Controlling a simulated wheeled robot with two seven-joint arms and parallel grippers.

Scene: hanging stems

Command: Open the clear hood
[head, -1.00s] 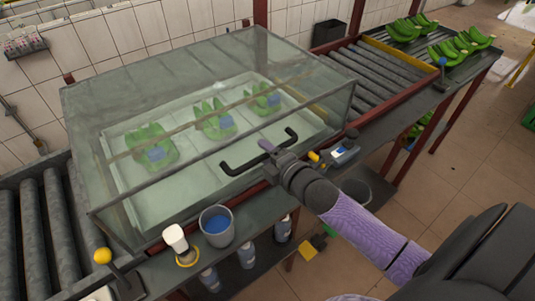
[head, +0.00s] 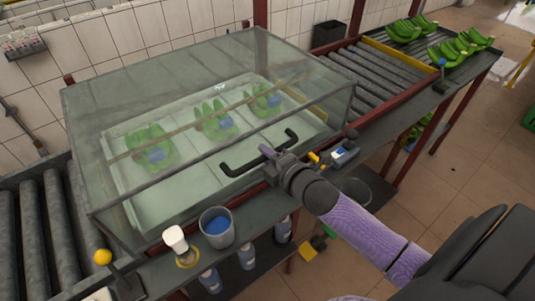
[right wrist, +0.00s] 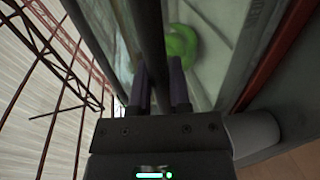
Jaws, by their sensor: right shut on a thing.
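The clear hood (head: 95,125) is a glass-like box over a pale tray with several green banana bunches (head: 213,122) inside, each with a blue patch. The hood is down over the tray. Its black bar handle (head: 240,168) runs along the front face. My right gripper (head: 268,153) is at the middle of this handle. In the right wrist view, the two fingers of my right gripper (right wrist: 161,92) lie either side of the dark handle bar (right wrist: 151,40), shut on it. A blurred green bunch shows behind the glass. My left gripper is not in view.
A grey bucket with blue contents (head: 216,226) and a white-topped item (head: 175,239) stand on the front ledge. A yellow-knobbed lever (head: 103,258) is at the lower left. Roller conveyors (head: 355,75) flank the hood; loose bananas (head: 460,46) lie at the far right.

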